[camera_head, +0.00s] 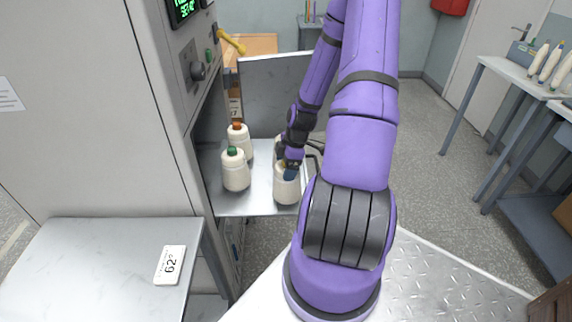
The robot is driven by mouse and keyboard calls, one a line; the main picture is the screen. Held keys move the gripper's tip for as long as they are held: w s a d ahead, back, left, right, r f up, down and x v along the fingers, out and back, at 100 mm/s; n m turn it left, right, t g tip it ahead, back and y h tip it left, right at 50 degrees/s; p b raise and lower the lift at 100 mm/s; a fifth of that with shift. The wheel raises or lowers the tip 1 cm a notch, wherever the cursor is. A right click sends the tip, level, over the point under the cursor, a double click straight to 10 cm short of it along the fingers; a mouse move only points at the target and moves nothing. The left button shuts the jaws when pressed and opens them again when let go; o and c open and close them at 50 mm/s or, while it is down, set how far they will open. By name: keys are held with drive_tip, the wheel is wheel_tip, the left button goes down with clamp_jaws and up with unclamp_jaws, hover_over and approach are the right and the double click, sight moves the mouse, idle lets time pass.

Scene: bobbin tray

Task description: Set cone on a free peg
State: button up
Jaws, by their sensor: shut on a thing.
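A white cone with a blue top (287,188) is at the right front of the metal tray (258,203). My gripper (291,170) is shut on its blue top from above. The cone looks upright; I cannot tell whether its base touches the tray. A white cone with a green top (235,174) stands at the tray's left front. A white cone with an orange top (239,143) stands behind it. Another pale shape (279,148) behind my gripper is mostly hidden. I cannot make out any bare peg; my arm hides the tray's right side.
A tall grey cabinet (100,100) with a control panel stands left of the tray. An upright grey panel (275,95) stands behind it. A metal table (90,265) is at front left. More cones (537,60) stand on a table at far right. Open floor (430,175) lies between.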

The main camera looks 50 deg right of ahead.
drive_tip(key=o, duration=1.2)
drive_tip(key=v, duration=1)
drive_tip(key=shift+r, duration=0.3)
